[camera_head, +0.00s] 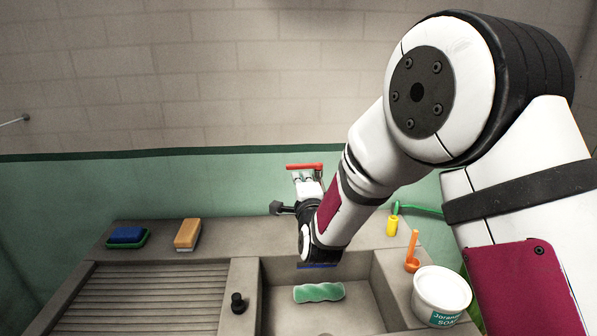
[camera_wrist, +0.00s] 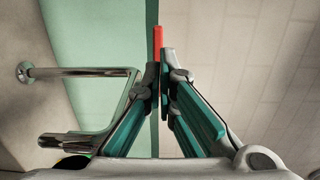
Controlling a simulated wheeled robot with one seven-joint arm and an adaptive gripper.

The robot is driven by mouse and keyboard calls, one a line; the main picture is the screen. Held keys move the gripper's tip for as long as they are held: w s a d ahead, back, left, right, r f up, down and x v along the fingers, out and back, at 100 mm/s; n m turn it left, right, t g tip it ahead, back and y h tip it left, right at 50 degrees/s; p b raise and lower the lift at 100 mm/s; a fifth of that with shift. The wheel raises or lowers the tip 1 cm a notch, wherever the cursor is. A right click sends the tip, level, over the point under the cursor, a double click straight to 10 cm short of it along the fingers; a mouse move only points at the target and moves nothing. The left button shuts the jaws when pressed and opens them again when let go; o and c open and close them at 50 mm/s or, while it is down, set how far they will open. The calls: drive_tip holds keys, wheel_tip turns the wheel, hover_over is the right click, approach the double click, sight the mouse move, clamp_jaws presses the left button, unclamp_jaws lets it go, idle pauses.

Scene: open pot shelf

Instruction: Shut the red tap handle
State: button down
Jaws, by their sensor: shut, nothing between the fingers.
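The red tap handle (camera_head: 304,166) shows in the head view as a short, roughly level bar in front of the wall, just above my wrist. In the wrist view the red handle (camera_wrist: 158,37) is a narrow upright strip at the fingertips. My gripper (camera_wrist: 160,60) is shut there with nothing held, its tips very close to the handle; I cannot tell whether they touch. A chrome tap pipe (camera_wrist: 85,72) is left of the fingers in the wrist view. In the head view my arm hides much of the tap.
A green twisted sponge (camera_head: 319,292) lies in the sink. A white soap tub (camera_head: 440,293), an orange ladle (camera_head: 413,250) and a yellow item (camera_head: 392,226) are at the right. A blue sponge (camera_head: 127,235) and an orange block (camera_head: 187,234) sit left. A black knob (camera_head: 238,302) stands by the basin.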

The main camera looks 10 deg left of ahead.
sight(296, 166)
drive_tip(key=shift+x, duration=2.4)
drive_tip(key=shift+w+a+f+b, duration=0.1)
drive_tip(key=shift+w+a+b, duration=0.05)
drive_tip(key=shift+w+b, duration=0.25)
drive_tip(key=shift+w+a+b, duration=0.1)
drive_tip(key=shift+w+b, duration=0.05)
drive_tip(key=shift+b, duration=0.2)
drive_tip(key=shift+r, duration=0.25)
